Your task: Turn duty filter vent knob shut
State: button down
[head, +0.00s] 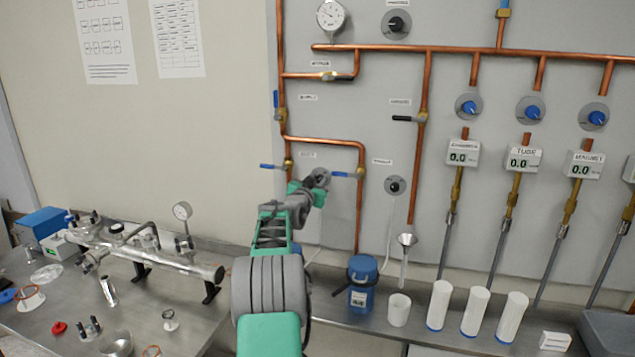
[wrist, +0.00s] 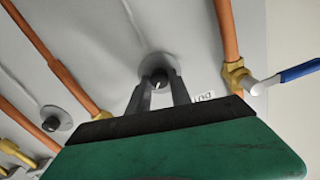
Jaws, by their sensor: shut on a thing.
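The duty filter vent knob (wrist: 160,78) is a small dark knob on a round grey plate on the wall panel. In the wrist view it sits between the two fingers of my gripper (wrist: 160,92), which are shut on it. Part of a label reading "DU" (wrist: 203,97) shows beside it, upside down. In the head view my gripper (head: 316,181) reaches the panel just below the small label (head: 308,155), and it mostly hides the knob. The knob's pointer direction is hard to tell.
Another dark knob (head: 395,186) sits to the right. Below are a blue canister (head: 362,280), a white cup (head: 399,310) and a steel chamber (head: 150,258) on the bench.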

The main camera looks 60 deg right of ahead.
jog(key=shift+f+n+b, duration=0.15)
jog(key=shift+n+b, duration=0.15)
jog(key=shift+b, duration=0.05)
jog(key=n+b, duration=0.2)
jog(key=shift+n, duration=0.3)
jog(key=n+b, duration=0.2)
jog(key=n, duration=0.8)
jog(key=shift+w, duration=0.1)
jog(key=n, duration=0.4)
jog(key=shift+n, duration=0.3)
